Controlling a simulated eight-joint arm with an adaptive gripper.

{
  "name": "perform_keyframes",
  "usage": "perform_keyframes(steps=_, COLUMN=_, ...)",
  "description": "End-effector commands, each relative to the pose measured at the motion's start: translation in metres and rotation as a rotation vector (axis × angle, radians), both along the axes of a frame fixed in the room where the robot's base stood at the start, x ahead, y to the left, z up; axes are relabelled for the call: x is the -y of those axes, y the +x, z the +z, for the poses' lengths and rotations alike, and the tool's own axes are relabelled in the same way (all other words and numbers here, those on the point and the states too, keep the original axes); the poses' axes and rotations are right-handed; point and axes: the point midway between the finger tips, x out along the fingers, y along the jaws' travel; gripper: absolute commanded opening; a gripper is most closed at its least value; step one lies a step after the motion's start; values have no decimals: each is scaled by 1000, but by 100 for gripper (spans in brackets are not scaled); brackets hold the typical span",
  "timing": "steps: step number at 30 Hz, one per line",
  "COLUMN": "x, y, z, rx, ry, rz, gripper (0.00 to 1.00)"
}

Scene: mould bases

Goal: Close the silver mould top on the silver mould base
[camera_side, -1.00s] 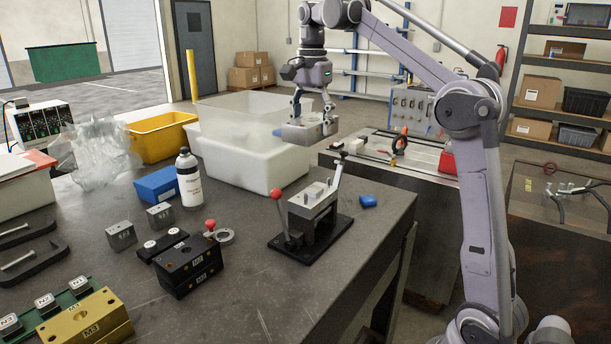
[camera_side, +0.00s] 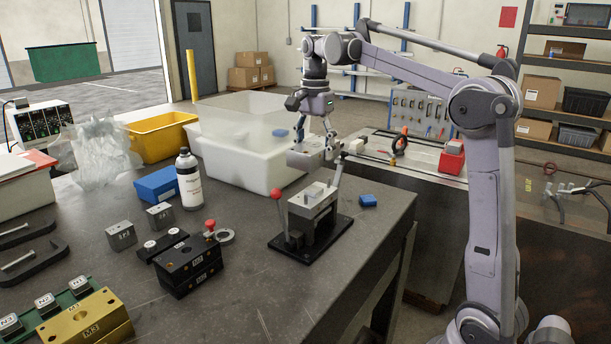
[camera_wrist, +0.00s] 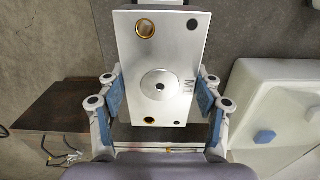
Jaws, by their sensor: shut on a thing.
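The silver mould top (camera_side: 306,159) is a flat metal block held in the air by my gripper (camera_side: 320,143). In the wrist view the silver mould top (camera_wrist: 175,50) carries a round centre disc, several corner holes and an M1 mark. My gripper (camera_wrist: 160,95) is shut on its two long sides with blue-padded fingers. The silver mould base (camera_side: 313,199) sits on a black stand (camera_side: 288,243) on the dark bench. The top is above and behind the base in the side view, clear of it. The base cannot be made out in the wrist view.
A red-knobbed lever (camera_side: 277,210) and an upright lever (camera_side: 338,177) flank the base. A white bin (camera_side: 247,165) stands behind left, with a bottle (camera_side: 189,182) beside it. Black (camera_side: 190,267) and gold (camera_side: 85,320) moulds are front left.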

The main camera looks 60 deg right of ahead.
Motion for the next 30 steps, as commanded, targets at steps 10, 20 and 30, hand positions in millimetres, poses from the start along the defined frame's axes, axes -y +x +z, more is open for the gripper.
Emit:
perform_keyframes(steps=10, x=0, y=0, z=-26, rx=0, ry=0, rz=0, gripper=3)
perform_keyframes(steps=20, x=0, y=0, z=-44, rx=0, ry=0, rz=0, gripper=3)
perform_keyframes(steps=30, x=0, y=0, z=-48, rx=0, ry=0, rz=0, gripper=3)
